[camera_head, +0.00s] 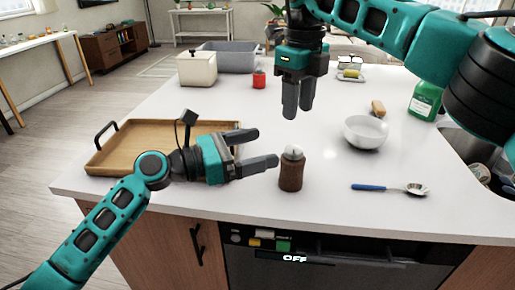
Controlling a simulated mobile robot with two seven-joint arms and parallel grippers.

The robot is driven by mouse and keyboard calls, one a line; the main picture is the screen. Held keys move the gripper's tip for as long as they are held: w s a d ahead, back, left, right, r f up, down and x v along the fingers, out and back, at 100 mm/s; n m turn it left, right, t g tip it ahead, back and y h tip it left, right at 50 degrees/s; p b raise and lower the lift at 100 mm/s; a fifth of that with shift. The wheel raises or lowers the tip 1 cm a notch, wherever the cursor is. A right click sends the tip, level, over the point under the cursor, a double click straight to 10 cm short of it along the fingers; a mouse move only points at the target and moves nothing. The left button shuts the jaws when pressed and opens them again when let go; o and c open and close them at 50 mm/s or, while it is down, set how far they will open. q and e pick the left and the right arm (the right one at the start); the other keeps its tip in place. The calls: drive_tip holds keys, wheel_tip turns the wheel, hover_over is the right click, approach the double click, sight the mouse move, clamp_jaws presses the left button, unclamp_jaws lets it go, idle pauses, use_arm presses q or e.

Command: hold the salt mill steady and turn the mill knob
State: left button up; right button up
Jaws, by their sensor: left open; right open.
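The salt mill (291,172) stands upright near the front edge of the white counter. It has a dark brown body, and its pale mill knob (293,151) is on top. My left gripper (267,148) is just left of the mill, level with its upper part, with its open fingers pointing right towards it. I cannot tell whether the lower finger touches the mill. My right gripper (298,98) is above and behind the mill, pointing down, open and empty. Its fingers partly overlap in this view.
A wooden tray (112,158) lies behind my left arm. A white bowl (366,132), a blue-handled spoon (378,187) and a green bottle (425,100) are to the right, near the sink (468,150).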

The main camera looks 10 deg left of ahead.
use_arm(q)
approach(281, 170)
drive_tip(key=x, duration=0.3)
drive_tip(key=shift+w+d, duration=0.2)
drive_tip(key=shift+d, duration=0.1)
drive_tip(key=x, duration=0.7)
drive_tip(key=shift+w+d+f, duration=0.1)
drive_tip(key=shift+w+d, duration=0.05)
drive_tip(key=shift+d, duration=0.05)
drive_tip(key=shift+c, duration=0.4)
